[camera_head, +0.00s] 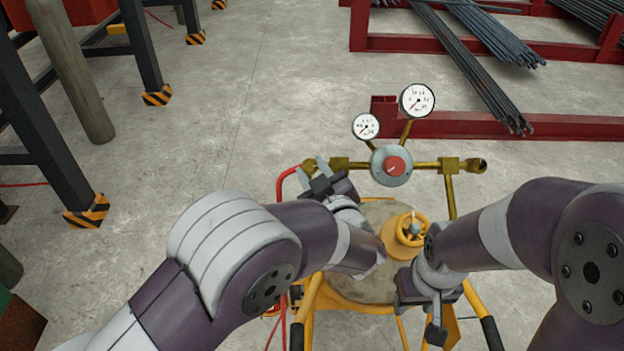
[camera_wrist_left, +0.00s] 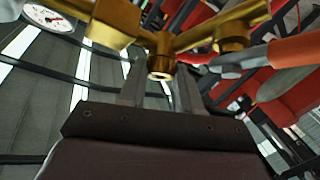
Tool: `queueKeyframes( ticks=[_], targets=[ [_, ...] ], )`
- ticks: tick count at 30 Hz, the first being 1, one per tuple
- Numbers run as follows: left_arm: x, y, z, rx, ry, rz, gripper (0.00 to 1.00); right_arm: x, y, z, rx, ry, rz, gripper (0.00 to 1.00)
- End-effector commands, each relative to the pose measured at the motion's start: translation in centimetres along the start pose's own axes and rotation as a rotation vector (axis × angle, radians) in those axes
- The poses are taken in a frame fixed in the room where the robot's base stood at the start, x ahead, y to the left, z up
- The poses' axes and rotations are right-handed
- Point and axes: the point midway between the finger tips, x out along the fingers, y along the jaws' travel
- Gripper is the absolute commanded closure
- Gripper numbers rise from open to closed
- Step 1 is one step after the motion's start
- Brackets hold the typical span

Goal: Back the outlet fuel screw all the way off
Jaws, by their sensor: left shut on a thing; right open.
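The regulator (camera_head: 391,165) has a red centre knob, two white gauges and brass pipes on both sides. My left gripper (camera_head: 316,167) is at its left brass branch. In the left wrist view, my left gripper's fingers (camera_wrist_left: 160,92) are shut on a short brass fitting (camera_wrist_left: 160,64) with a round open end, seemingly the outlet fuel screw. It hangs below the brass pipework (camera_wrist_left: 118,20). Its threads do not show, and the head view hides it. My right gripper (camera_head: 437,328) is open, low in front of the yellow valve wheel (camera_head: 411,229) and apart from the regulator.
A yellow cart frame (camera_head: 312,300) surrounds the cylinder (camera_head: 352,287). A red rack (camera_head: 570,126) with rebar stands behind.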

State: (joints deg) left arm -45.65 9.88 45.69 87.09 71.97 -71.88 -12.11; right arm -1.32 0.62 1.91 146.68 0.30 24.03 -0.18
Motion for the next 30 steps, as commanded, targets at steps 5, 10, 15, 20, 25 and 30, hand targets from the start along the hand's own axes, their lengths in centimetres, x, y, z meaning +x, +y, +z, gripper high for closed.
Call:
queueKeyframes(
  ticks=[5, 10, 15, 20, 25, 30],
  targets=[
    [0.0, 0.3, 0.1, -0.128, 0.001, -0.104, 0.97, 0.8, 0.0, 0.1, 0.0, 0.0, 0.0, 0.56],
    [0.0, 0.6, -0.1, -0.252, 0.001, -0.209, 0.97, 0.9, 0.0, 0.1, 0.0, 0.0, 0.0, 0.56],
    [0.1, 0.8, -0.2, -0.374, 0.001, -0.313, 0.97, 0.8, 0.0, 0.1, 0.0, 0.0, 0.0, 0.56],
    [0.2, 1.0, -0.5, -0.491, 0.002, -0.411, 0.97, 0.5, 0.0, 0.1, 0.0, 0.0, 0.0, 0.56],
    [0.3, 1.1, -0.6, -0.614, 0.002, -0.516, 0.97, -0.1, 0.0, 0.0, 0.0, 0.0, 0.0, 0.56],
    [0.4, 1.3, -0.8, -0.738, 0.002, -0.619, 0.97, -0.8, 0.0, -0.1, 0.0, 0.0, 0.0, 0.56]
  ],
)
